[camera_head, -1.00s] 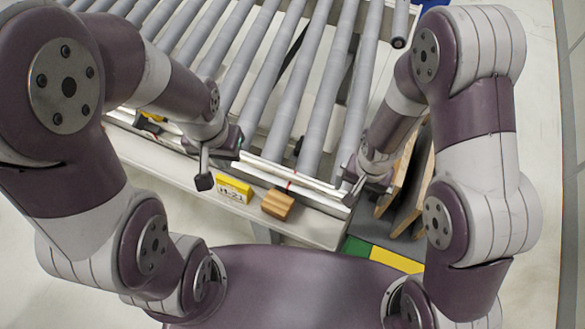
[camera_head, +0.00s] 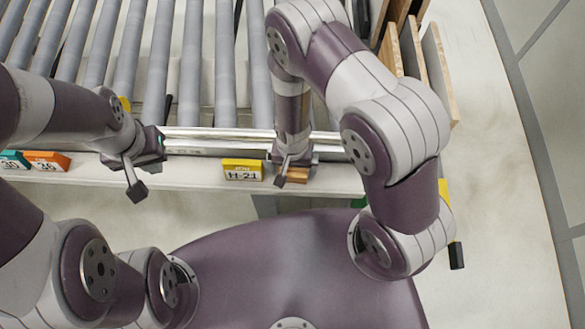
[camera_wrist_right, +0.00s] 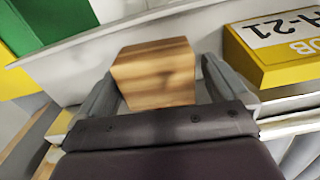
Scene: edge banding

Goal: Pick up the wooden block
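The wooden block (camera_head: 297,175) sits on the white ledge at the front of the roller conveyor, just right of the yellow A-21 marker. My right gripper (camera_head: 290,172) is over it and hides part of it in the head view. In the right wrist view the block (camera_wrist_right: 155,75) lies between the two fingers of my right gripper (camera_wrist_right: 158,88), which stand apart on either side. A small gap shows at the right finger; contact at the left is unclear. My left gripper (camera_head: 134,184) hangs empty over the ledge to the left; its finger opening cannot be made out.
The yellow A-21 marker (camera_head: 243,169) stands close left of the block. Orange and teal markers (camera_head: 48,161) are further left on the ledge. The roller conveyor (camera_head: 190,70) lies behind. Upright boards (camera_head: 412,55) stand at the back right.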

